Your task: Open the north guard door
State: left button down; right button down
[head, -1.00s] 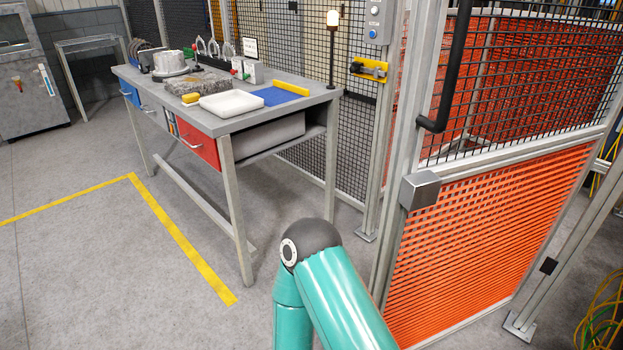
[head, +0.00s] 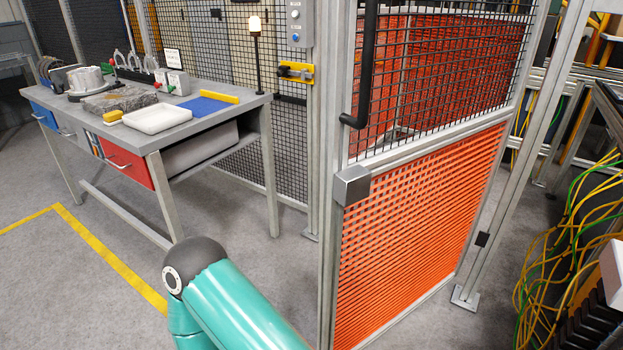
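The guard door (head: 420,230) has a black wire mesh upper half, an orange slatted lower panel and a light metal frame. A black handle (head: 362,70) runs up its left edge, and a grey block (head: 351,185) sits below it. The door appears to stand open, its left edge swung toward me, out from the post (head: 318,130) that carries a yellow latch part (head: 296,72). Neither gripper is in view. A teal link of mine with a dark joint crosses the bottom, left of the door and apart from the handle.
A workbench (head: 262,100) with a white tray (head: 158,118) and a red drawer stands at left. Yellow tape (head: 110,255) marks the floor. Yellow and green cables (head: 570,250) hang at right. A footed post (head: 465,295) stands by the door's right edge.

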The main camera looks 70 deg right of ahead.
aim_at(345, 183)
jog(key=u, duration=0.15)
jog(key=i, duration=1.45)
jog(key=z, duration=2.45)
jog(key=k, duration=0.95)
jog(key=z, duration=0.15)
jog(key=i, duration=0.95)
jog(key=u, duration=0.05)
